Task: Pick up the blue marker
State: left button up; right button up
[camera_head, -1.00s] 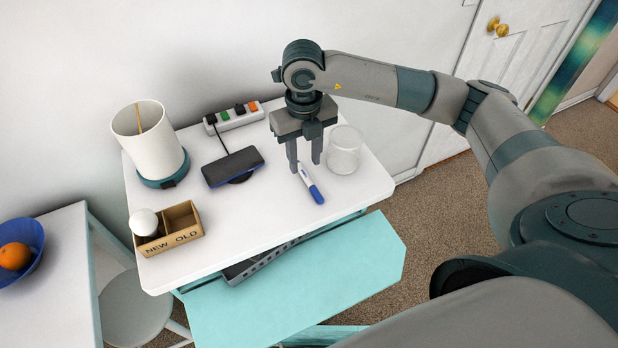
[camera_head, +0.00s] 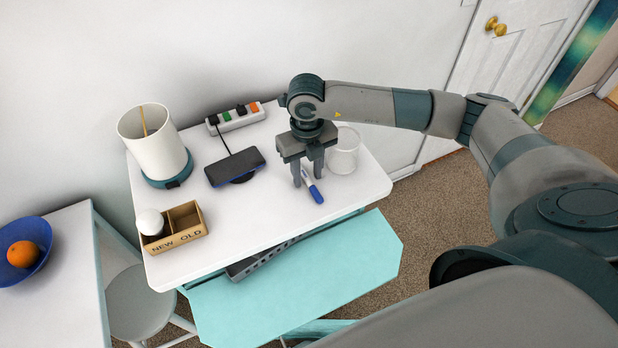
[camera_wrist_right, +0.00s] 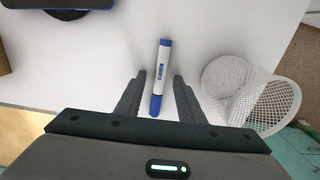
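The blue marker (camera_head: 314,191) lies on the white table (camera_head: 262,222), white in the body with blue ends. My right gripper (camera_head: 307,182) points down over it, and one finger hides part of its far end in the head view. In the right wrist view the marker (camera_wrist_right: 161,76) lies between the two spread fingers of the right gripper (camera_wrist_right: 156,82), with a gap on each side. The fingers are open and hold nothing. My left gripper is not in view.
A phone (camera_head: 234,167) on a charger, a power strip (camera_head: 236,117), a lamp (camera_head: 155,145) and a wooden box (camera_head: 178,238) marked NEW and OLD are further left. The table's front middle is clear.

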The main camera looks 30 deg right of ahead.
aim_at(309, 178)
dwell(0.4)
grip_shut()
jog(key=shift+r+b, duration=0.4)
jog(key=shift+r, duration=0.05)
jog(key=r+b, duration=0.2)
jog(key=r, duration=0.1)
jog(key=shift+s+d+r, duration=0.1)
jog(key=shift+s+d, duration=0.05)
jog(key=shift+s, duration=0.05)
jog(key=s+d+r+b, duration=0.3)
jog(key=s+r, duration=0.4)
jog(key=s, duration=0.3)
jog(key=shift+s+d+b, duration=0.25)
jog(key=shift+d+b, duration=0.1)
jog(key=shift+d, duration=0.1)
